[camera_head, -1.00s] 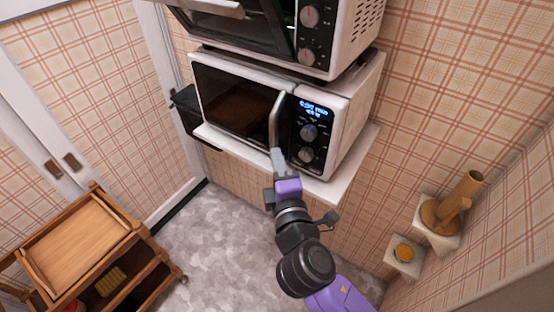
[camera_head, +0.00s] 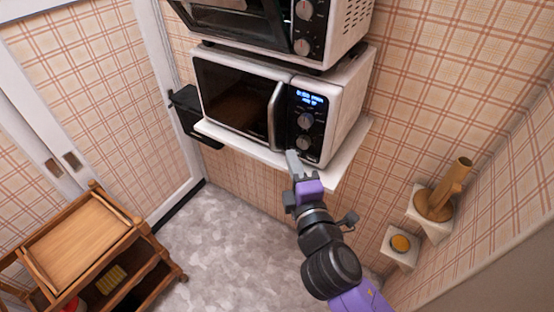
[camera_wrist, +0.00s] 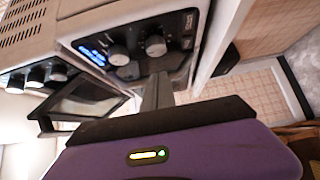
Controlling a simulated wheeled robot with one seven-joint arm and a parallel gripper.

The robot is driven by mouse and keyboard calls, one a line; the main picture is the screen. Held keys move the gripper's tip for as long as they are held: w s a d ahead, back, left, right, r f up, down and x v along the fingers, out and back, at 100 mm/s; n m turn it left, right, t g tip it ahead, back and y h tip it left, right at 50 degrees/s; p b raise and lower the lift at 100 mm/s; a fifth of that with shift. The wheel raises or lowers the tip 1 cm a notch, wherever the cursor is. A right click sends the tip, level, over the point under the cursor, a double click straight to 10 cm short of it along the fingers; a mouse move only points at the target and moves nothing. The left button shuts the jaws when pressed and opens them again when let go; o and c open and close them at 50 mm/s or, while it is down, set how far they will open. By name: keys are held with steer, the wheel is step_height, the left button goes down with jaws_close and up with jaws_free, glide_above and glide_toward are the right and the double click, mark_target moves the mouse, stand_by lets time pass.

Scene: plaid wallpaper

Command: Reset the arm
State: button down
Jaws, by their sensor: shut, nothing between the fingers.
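My gripper (camera_head: 292,158) is shut and empty in the head view. Its fingertips are in front of the lower right part of the microwave (camera_head: 345,100), near the control panel and the shelf edge. I cannot tell whether they touch anything. In the wrist view the closed fingers (camera_wrist: 158,92) point toward the microwave's control panel (camera_wrist: 130,45), with its blue display and two knobs. The microwave door (camera_head: 240,100) with its vertical handle (camera_head: 275,115) looks shut in the head view.
A white shelf (camera_head: 345,157) holds the microwave, with a toaster oven (camera_head: 345,25) stacked above. A wooden cart (camera_head: 75,245) stands lower left. Small wall shelves hold a brown object (camera_head: 440,200) and a yellow one (camera_head: 400,243). Grey floor (camera_head: 225,235) lies open between.

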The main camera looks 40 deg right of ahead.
steer(key=shift+s+d, duration=0.6)
steer(key=shift+s, duration=0.2)
steer(key=shift+s+d, duration=0.6)
steer(key=shift+s, duration=0.2)
